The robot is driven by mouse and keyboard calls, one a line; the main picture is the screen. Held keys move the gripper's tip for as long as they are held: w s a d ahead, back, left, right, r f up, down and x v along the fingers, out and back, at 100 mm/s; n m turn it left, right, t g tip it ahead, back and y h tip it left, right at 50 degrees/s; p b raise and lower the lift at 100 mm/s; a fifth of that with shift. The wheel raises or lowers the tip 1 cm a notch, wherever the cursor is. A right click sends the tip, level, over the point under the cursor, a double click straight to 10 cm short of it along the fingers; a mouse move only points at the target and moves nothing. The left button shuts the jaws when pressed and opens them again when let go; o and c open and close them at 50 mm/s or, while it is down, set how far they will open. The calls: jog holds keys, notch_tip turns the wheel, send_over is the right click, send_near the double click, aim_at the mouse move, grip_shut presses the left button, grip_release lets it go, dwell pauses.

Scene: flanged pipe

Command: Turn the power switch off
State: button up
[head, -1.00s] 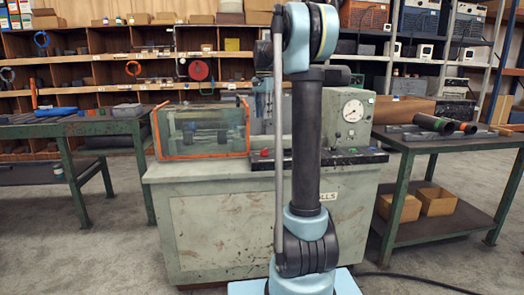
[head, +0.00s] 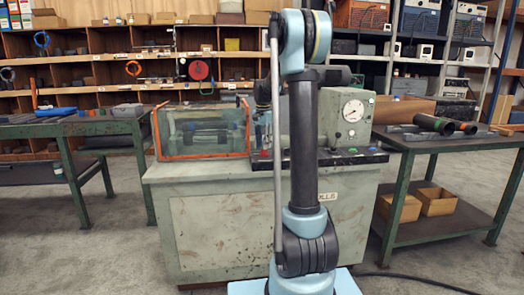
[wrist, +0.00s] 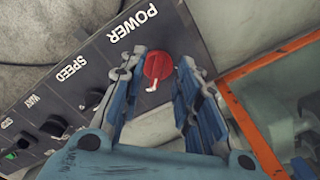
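The power switch is a round red knob (wrist: 157,66) with a white pointer mark, under the word POWER on the dark control panel (wrist: 110,75) in the wrist view. My gripper (wrist: 158,76) is open, with one finger on each side of the knob. A gap shows between the knob and each finger, and I see no clear contact. In the head view the knob is a small red spot (head: 263,154) at the panel's left end, with my gripper just above it, partly hidden by my arm.
SPEED and WAY knobs and a green switch (wrist: 10,156) line the panel. An orange-framed clear tank (head: 203,130) stands left of the panel on the cabinet. A gauge box (head: 350,115) stands behind the panel. A side table (head: 425,145) holds pipes.

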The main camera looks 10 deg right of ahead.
aim_at(264, 152)
jog(key=shift+f, duration=1.4)
grip_shut()
